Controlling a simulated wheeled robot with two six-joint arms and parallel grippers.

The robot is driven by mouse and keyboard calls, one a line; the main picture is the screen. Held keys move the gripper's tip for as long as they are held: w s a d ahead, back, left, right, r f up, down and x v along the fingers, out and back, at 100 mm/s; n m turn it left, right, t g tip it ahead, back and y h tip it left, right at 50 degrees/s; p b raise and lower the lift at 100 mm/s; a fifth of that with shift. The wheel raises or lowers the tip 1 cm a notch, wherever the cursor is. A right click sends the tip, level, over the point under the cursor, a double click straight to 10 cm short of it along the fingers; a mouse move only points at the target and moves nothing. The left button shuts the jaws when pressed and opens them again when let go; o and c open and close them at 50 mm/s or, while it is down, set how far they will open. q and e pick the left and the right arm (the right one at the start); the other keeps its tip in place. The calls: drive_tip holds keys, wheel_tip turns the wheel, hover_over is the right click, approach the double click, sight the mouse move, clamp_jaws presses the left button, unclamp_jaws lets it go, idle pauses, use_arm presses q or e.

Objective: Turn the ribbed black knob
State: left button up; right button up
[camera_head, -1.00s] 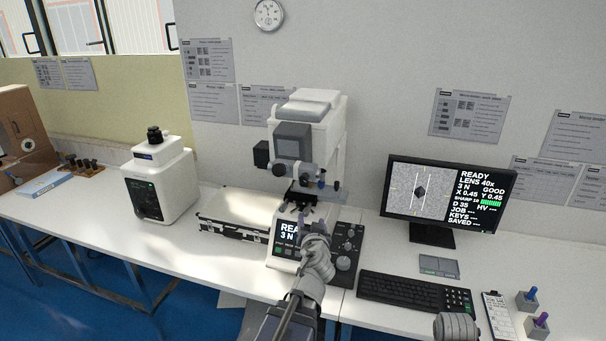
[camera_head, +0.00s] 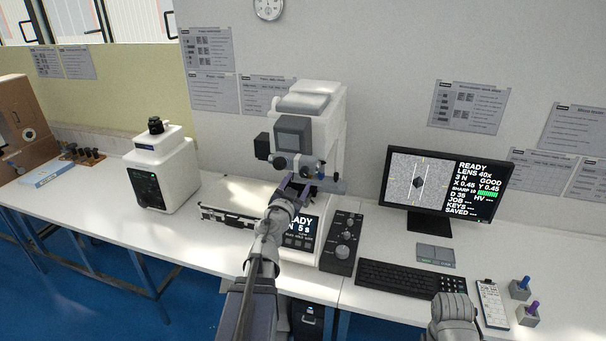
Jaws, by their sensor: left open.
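The white hardness tester (camera_head: 318,125) stands mid-bench, with a lit front display (camera_head: 299,226). Ribbing is too small to make out, so I cannot tell which is the ribbed black knob. My left gripper (camera_head: 294,184) is open, in front of the tester just below the head; it looks empty. Its jaws partly hide the stage area, and contact cannot be told. My right gripper's fingers do not show.
A monitor (camera_head: 447,194) and keyboard (camera_head: 413,286) are on the right. A black-edged case (camera_head: 228,216) lies left of the tester, and a second white machine (camera_head: 160,172) stands farther left. My right arm is low at the right. Bare bench (camera_head: 95,197) lies at the left.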

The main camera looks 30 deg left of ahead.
sight(303, 173)
use_arm(q)
drive_tip(key=x, duration=0.5)
drive_tip(key=shift+w, duration=0.35)
clamp_jaws()
